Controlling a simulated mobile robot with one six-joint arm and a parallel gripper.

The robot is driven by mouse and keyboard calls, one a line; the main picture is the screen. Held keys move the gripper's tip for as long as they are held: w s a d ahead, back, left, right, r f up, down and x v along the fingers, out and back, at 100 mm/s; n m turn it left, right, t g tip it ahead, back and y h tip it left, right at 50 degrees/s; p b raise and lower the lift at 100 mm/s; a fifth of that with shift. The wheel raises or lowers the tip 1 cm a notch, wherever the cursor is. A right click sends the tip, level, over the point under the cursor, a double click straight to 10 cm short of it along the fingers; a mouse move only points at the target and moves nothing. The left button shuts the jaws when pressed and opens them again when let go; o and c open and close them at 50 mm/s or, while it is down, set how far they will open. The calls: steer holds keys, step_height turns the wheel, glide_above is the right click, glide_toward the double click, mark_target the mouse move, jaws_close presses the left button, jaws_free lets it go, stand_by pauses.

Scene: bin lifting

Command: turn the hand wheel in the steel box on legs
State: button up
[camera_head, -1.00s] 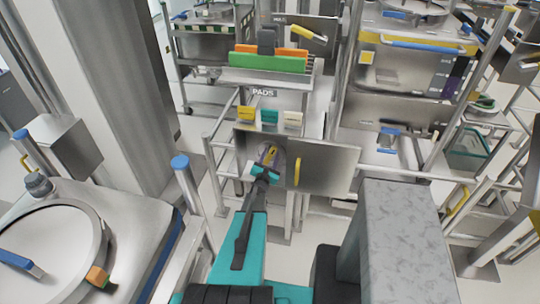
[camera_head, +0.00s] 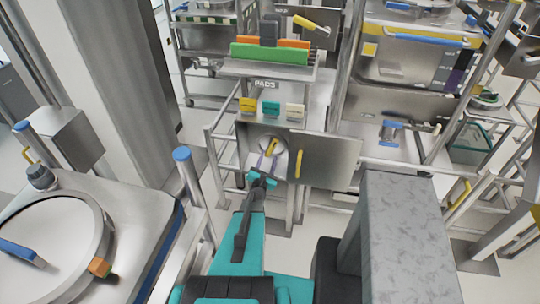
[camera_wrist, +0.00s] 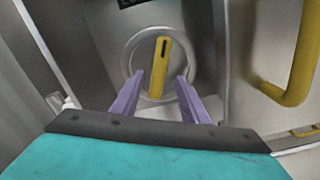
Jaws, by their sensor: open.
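The steel box (camera_head: 250,136) stands on legs in the middle of the head view, its door (camera_head: 325,163) swung open to the right. Inside it is a round hand wheel (camera_head: 280,143) with a yellow handle bar (camera_head: 272,148). In the wrist view the wheel (camera_wrist: 133,50) faces me and its yellow bar (camera_wrist: 160,65) is nearly upright, tilted slightly. My gripper (camera_head: 262,165) is in front of the box opening. Its two purple fingers (camera_wrist: 155,98) are apart and empty, with the lower bar showing between them. I cannot tell whether they touch it.
The open door carries a yellow handle (camera_head: 298,163), also close on the right in the wrist view (camera_wrist: 297,70). Yellow, teal and white blocks (camera_head: 271,108) sit above the box. A steel post (camera_head: 187,180) stands to the left, and a round-lidded vessel (camera_head: 50,235) fills the lower left.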

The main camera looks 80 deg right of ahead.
steer(key=shift+a, duration=3)
